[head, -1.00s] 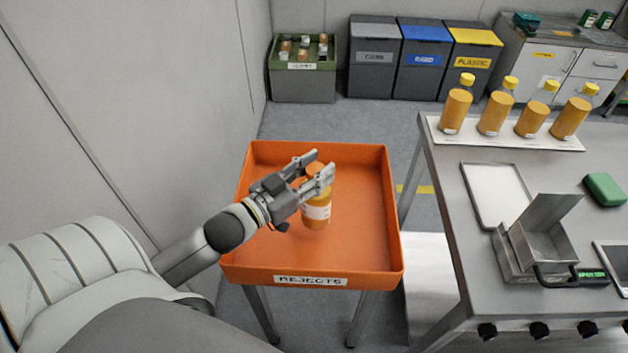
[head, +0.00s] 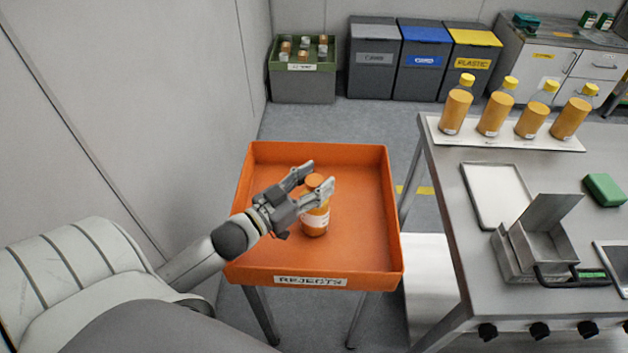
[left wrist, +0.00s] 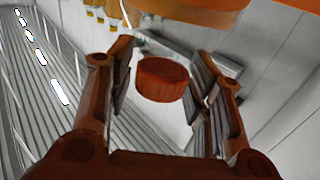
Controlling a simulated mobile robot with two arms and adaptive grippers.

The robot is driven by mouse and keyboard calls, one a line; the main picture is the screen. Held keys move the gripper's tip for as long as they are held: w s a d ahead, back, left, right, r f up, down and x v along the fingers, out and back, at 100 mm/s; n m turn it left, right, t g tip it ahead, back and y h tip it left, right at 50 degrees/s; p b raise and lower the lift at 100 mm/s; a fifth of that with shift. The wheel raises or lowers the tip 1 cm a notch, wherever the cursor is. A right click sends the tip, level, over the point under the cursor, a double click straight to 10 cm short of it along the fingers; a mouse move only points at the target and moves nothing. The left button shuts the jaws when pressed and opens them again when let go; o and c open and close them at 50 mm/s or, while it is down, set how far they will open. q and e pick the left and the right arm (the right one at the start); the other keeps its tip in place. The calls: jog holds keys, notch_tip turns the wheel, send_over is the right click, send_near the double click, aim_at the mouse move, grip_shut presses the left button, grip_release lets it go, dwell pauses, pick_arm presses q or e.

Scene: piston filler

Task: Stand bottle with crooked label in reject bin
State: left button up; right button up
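An orange bottle (head: 315,222) with an orange cap and a pale label stands upright inside the orange reject bin (head: 312,281), right of its middle. The label is partly hidden by my gripper, so its tilt is hard to judge. My left gripper (head: 319,177) reaches in from the left, its fingers on either side of the bottle's top. In the left wrist view the orange cap (left wrist: 162,80) sits between the fingers with gaps on both sides, so the gripper is open. My right gripper is not in view.
A green crate (head: 303,67) and waste bins (head: 424,60) stand behind. The bin floor around the bottle is clear.

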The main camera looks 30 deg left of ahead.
pick_arm(q)
jog(key=shift+o, duration=0.4)
jog(key=shift+s+r, duration=0.1)
jog(key=shift+b+v, duration=0.35)
jog(key=shift+v, duration=3.35)
